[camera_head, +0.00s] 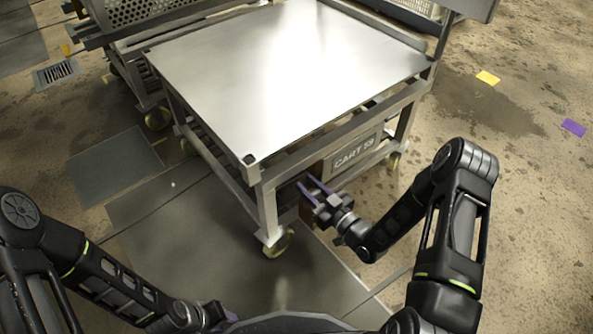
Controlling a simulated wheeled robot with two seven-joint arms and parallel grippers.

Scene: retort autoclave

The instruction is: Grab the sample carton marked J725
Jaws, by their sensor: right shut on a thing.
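A brown carton (312,211) shows only in part under the top of the steel cart, behind the front frame at its near right side. No J725 marking can be read on it. My right gripper (311,187) reaches in below the cart top from the right, its purple fingers shut on the brown carton. The cart frame and the gripper hide much of the carton.
The steel cart (230,75) has a bare, shiny top and a plate reading CART, its number unclear (355,152). Its legs and rails frame the space around my right gripper. Perforated metal racks (135,12) stand behind. Floor to the right is open, with yellow (487,78) and purple (573,127) markers.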

